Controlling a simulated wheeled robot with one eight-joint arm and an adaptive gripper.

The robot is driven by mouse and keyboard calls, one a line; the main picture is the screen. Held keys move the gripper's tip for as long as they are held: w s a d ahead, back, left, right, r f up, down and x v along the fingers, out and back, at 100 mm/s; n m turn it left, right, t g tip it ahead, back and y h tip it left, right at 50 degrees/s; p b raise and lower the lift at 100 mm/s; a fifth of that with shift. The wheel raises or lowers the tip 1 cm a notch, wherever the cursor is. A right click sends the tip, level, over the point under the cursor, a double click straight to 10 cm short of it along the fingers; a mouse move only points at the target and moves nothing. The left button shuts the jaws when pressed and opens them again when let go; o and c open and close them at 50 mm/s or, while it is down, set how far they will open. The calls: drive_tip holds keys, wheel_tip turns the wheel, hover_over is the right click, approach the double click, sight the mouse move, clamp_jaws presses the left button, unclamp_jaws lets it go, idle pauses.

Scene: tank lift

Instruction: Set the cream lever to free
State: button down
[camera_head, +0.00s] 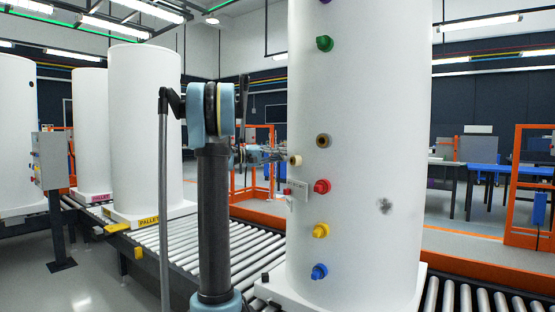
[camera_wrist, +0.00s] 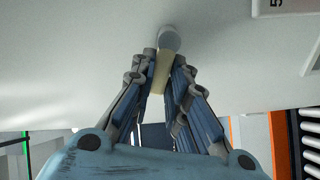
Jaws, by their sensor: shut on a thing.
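The cream lever (camera_wrist: 161,75) is on the white tank, held between the fingers of my gripper (camera_wrist: 163,68) in the wrist view. Its round grey-white hub (camera_wrist: 169,39) shows just beyond the fingertips. In the head view the cream hub (camera_head: 295,160) is at the tank's left side, with my gripper (camera_head: 283,156) reaching it from the left. The white tank (camera_head: 365,100) stands upright. The lever's exact angle is hard to read in the head view. A small white label plate (camera_head: 298,194) is below the hub.
Green (camera_head: 324,43), brown (camera_head: 323,141), red (camera_head: 322,186), yellow (camera_head: 321,230) and blue (camera_head: 319,271) fittings line the tank's front. A roller conveyor (camera_head: 190,245) runs behind my arm. Other white tanks (camera_head: 145,120) stand at left. Orange frames (camera_head: 518,190) stand at right.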

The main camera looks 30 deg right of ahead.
drive_tip(key=m, duration=0.2)
drive_tip(key=s+r+m, duration=0.1)
drive_tip(key=m, duration=0.3)
drive_tip(key=shift+s+a+r+m, duration=0.15)
drive_tip(key=shift+a+r+m, duration=0.05)
drive_tip(key=shift+m, duration=0.2)
drive_tip(key=m, duration=0.2)
drive_tip(key=s+m, duration=0.1)
drive_tip(key=shift+a+r, duration=0.15)
drive_tip(key=shift+r, duration=0.15)
drive_tip(key=shift+s+a+r+m, duration=0.1)
drive_tip(key=shift+s+m, duration=0.1)
drive_tip(key=shift+m, duration=0.6)
drive_tip(key=shift+s+m, duration=0.2)
drive_tip(key=shift+m, duration=0.6)
drive_tip(key=c, duration=1.6)
unclamp_jaws()
drive_tip(key=shift+o, duration=0.2)
